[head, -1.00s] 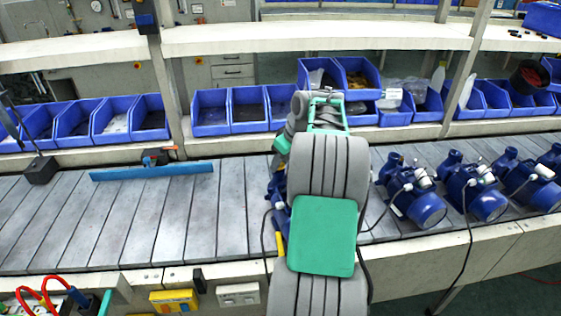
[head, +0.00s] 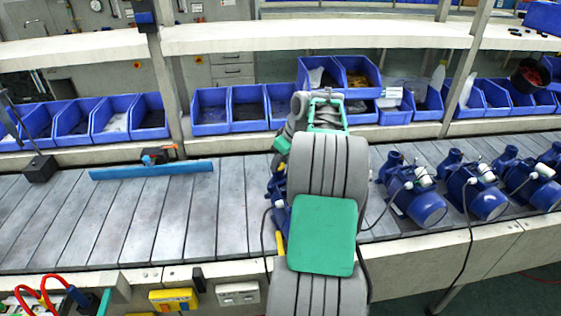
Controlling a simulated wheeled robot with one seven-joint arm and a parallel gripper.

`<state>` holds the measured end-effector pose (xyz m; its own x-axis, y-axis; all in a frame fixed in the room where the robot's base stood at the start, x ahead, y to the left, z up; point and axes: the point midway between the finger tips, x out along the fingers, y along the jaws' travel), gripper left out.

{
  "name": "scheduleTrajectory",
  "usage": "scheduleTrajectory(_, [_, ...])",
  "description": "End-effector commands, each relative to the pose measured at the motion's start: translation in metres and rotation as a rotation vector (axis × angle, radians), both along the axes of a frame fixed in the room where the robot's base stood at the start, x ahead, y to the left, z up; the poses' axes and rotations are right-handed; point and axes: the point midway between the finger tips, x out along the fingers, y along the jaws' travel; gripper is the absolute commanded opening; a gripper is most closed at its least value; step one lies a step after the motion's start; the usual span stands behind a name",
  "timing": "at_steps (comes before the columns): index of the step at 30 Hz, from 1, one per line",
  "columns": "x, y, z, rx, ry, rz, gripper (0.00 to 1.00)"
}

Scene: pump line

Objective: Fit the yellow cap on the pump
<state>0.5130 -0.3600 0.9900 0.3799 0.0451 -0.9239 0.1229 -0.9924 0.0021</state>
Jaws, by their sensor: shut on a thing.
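A blue pump (head: 279,212) stands on the slatted line in the middle of the head view, mostly hidden behind my grey and green arm. Only its left edge shows. A thin yellow sliver (head: 281,244) shows low beside it at the arm's left edge; I cannot tell whether it is the cap. My gripper is hidden behind my own arm, so its jaws and anything in them do not show. The pump's cap seat is hidden too.
Several blue pumps (head: 413,192) stand on the line to the right. A long blue bar (head: 150,171) lies at the back left. Blue bins (head: 247,106) line the shelf behind. A yellow box (head: 174,299) is at the front edge.

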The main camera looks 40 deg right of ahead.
Motion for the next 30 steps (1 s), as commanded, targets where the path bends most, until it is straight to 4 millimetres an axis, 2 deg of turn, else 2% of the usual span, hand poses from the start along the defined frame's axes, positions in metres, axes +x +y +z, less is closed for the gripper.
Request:
scheduleTrajectory(5, [0.0,0.0,-0.003,0.001,0.0,0.0,0.01])
scheduleTrajectory(6, [0.0,0.0,-0.003,0.0,0.0,0.0,0.41])
scheduleTrajectory(14, [0.0,0.0,-0.002,0.0,0.0,0.0,0.63])
scheduleTrajectory(23, [0.0,0.0,0.0,0.0,0.0,0.0,0.64])
scheduleTrajectory(30, [-0.007,-0.001,0.018,-0.001,-0.001,0.0,0.64])
